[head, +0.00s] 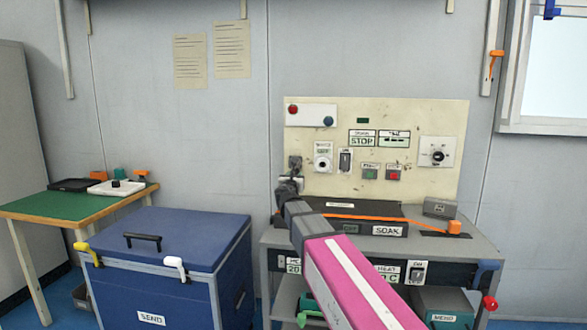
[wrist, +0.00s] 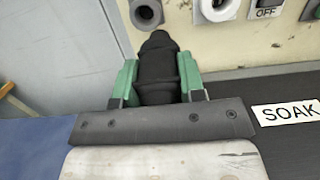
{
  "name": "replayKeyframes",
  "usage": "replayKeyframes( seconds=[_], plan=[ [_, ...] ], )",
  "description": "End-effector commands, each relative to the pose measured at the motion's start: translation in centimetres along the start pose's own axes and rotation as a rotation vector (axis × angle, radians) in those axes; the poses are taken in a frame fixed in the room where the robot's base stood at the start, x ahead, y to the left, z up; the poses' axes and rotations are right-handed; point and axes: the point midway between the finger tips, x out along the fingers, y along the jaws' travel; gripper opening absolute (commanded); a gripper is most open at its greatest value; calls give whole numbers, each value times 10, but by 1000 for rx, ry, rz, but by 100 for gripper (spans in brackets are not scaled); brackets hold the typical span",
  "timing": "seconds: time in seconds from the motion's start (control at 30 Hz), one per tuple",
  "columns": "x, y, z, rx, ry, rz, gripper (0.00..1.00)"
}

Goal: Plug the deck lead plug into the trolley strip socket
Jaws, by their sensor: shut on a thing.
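My gripper (wrist: 158,78) has two green fingers shut on a black plug (wrist: 157,65), which I take to be the deck lead plug. The plug points up the wrist view towards the cream panel, and its front end looks apart from the sockets. A grey-collared round socket (wrist: 147,13) is just above and left of the plug. A second round socket (wrist: 215,8) is to its right, cut by the frame edge. I cannot tell which is the trolley strip socket. In the head view my gripper (head: 290,187) is small, in front of the panel's lower left.
The trolley (head: 470,242) carries the cream panel (head: 400,118) with switches and buttons, and an orange strip (head: 390,219) across its top. A blue chest (head: 175,238) stands left of it. A green table (head: 60,207) with trays is farther left.

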Motion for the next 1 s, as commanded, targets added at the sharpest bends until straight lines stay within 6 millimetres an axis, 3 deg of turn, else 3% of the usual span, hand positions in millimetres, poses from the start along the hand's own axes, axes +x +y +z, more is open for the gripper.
replayKeyframes(
  seconds=[1.0],
  plan=[
    [0,-70,3,1,0,-1,9]
  ],
)
